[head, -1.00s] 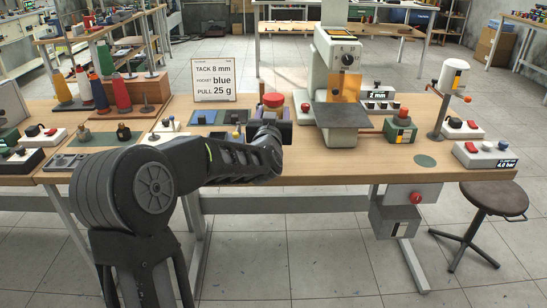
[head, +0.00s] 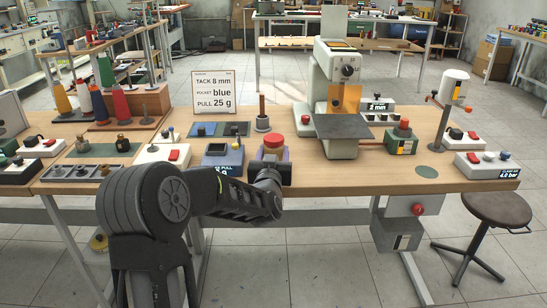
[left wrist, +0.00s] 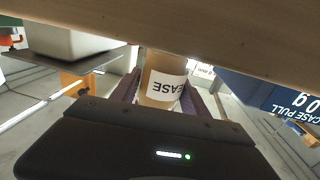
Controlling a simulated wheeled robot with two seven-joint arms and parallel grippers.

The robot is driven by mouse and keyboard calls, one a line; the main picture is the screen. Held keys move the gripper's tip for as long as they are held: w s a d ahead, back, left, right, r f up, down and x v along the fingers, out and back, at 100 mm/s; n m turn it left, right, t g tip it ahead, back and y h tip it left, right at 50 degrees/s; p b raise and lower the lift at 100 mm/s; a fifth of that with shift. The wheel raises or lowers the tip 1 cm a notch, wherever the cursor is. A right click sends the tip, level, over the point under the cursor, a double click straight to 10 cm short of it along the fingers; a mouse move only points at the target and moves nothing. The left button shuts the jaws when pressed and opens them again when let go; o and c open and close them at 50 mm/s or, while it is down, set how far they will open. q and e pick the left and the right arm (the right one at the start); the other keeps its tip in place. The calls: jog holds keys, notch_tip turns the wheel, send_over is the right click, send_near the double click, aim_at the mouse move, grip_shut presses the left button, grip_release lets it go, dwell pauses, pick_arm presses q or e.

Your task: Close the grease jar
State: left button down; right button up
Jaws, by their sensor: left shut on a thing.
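The grease jar is held in my left gripper (head: 272,160). In the left wrist view the jar (left wrist: 163,80) shows a tan body and a white label with upside-down letters "EASE", between purple fingers (left wrist: 200,98). In the head view a red round top (head: 275,141), seemingly the jar's lid, shows above the fingers. Whether it is fully seated cannot be told. The gripper is at the front part of the bench, and the wrist body hides the jar's upper end in the wrist view. My right gripper is not in view.
A blue pull gauge (head: 222,158) stands just left of the gripper. A wooden peg on a base (head: 262,122) stands behind it. A pad-printer-like machine (head: 335,90) with a dark plate is to the right. The bench front (head: 350,178) is clear.

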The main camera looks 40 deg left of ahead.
pick_arm(q)
jog(key=shift+f, duration=0.4)
jog(key=shift+f, duration=0.1)
jog(key=c, duration=0.6)
grip_release()
jog(key=shift+o, duration=0.2)
jog(key=v, duration=1.2)
